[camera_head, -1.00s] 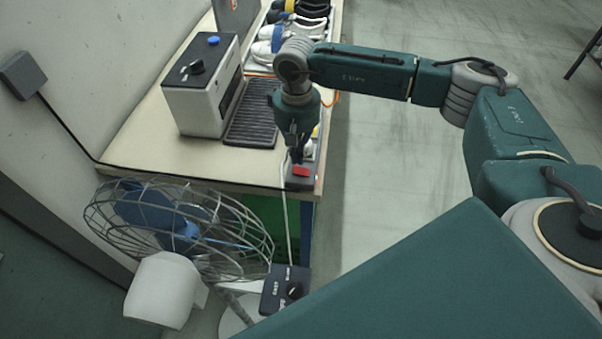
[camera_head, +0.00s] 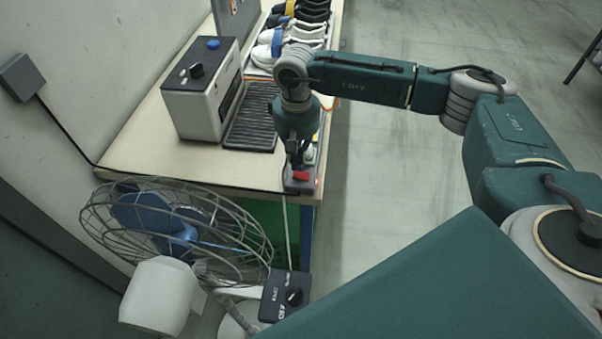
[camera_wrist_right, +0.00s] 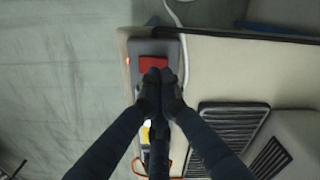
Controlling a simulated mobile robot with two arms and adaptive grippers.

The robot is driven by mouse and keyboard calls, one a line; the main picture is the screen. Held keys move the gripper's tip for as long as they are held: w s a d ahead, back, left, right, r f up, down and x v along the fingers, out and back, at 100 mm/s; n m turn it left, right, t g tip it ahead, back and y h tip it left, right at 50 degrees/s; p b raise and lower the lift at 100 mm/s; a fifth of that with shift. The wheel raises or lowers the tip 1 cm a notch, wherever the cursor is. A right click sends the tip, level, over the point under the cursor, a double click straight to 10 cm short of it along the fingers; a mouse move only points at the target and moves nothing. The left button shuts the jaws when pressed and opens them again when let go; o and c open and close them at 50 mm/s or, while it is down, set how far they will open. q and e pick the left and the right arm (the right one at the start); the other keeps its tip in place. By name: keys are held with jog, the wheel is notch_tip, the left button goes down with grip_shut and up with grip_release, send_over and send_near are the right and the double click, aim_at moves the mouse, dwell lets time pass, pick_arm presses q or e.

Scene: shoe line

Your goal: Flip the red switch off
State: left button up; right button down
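The red switch (camera_head: 301,176) sits on the near end of a dark grey power strip (camera_head: 290,185) at the table's front right corner. In the right wrist view the switch (camera_wrist_right: 153,62) shows as a red rectangle on the strip (camera_wrist_right: 168,48). My right gripper (camera_head: 297,164) points down just over the switch. In the right wrist view its fingertips (camera_wrist_right: 160,76) are together, with nothing seen between them, and overlap the switch's lower edge. I cannot tell whether they touch it. My left gripper is not in view.
A white machine (camera_head: 203,92) with a black grille (camera_head: 252,118) stands left of the right arm on the table (camera_head: 150,150). Shoes (camera_head: 275,40) line the back. A wire-cage fan (camera_head: 175,235) and a black control box (camera_head: 285,294) are in front. Floor to the right is clear.

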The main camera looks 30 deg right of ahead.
aim_at(298, 174)
jog(key=shift+f+b, duration=1.4)
jog(key=shift+f, duration=0.15)
dwell(1.0)
jog(key=shift+r, duration=0.15)
jog(key=shift+r+p, duration=0.6)
jog(key=shift+r, duration=0.35)
jog(key=shift+r+p, duration=1.05)
jog(key=shift+r, duration=1.45)
jog(key=shift+f, duration=0.1)
